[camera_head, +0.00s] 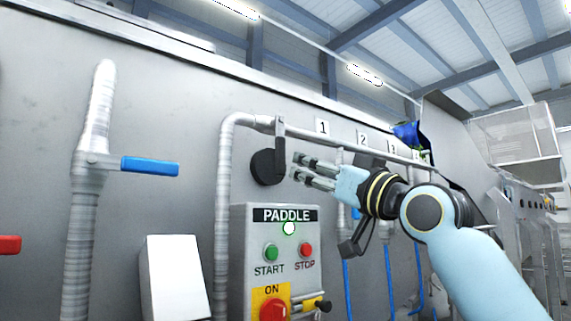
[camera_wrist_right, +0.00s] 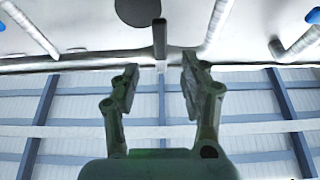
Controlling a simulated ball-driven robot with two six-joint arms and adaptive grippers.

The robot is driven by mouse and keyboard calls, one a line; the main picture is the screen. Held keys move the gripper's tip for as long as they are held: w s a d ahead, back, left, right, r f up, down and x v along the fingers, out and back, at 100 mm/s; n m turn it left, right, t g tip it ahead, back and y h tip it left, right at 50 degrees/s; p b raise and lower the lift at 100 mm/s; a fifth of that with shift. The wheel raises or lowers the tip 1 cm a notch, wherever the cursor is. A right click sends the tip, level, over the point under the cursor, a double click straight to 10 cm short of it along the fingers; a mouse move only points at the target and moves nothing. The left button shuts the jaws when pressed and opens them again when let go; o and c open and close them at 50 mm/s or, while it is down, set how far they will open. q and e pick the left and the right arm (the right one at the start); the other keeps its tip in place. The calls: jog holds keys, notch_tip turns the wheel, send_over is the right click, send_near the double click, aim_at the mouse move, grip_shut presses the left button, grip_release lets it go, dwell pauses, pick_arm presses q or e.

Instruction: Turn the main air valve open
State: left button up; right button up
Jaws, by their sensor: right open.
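A valve lever with a grey stem and a round black grip (camera_head: 268,166) hangs from the grey pipe above the PADDLE panel. I take it for the main air valve, though no label on it can be read. My right gripper (camera_head: 298,167) is open and empty just right of the grip, fingertips pointing at it with a small gap. In the right wrist view, the grey stem (camera_wrist_right: 159,38) shows beyond and between the open fingers (camera_wrist_right: 161,68), and the black grip (camera_wrist_right: 138,11) is cut off at the top edge. My left gripper is not in view.
Below stands the PADDLE panel (camera_head: 248,240) with its lit green lamp, START, STOP and a red knob. Left are a blue-handled valve (camera_head: 150,167), a red handle (camera_head: 9,245) and a white box (camera_head: 174,277). Blue hoses (camera_head: 389,275) hang under the numbered pipe.

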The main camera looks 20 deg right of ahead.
aim_at(282, 159)
jog(key=p+x, duration=0.2)
jog(key=x, duration=0.7)
jog(key=shift+p, duration=0.3)
jog(key=shift+w+a+r, duration=0.15)
jog(key=shift+w+a, duration=0.05)
jog(key=shift+w, duration=0.5)
grip_shut()
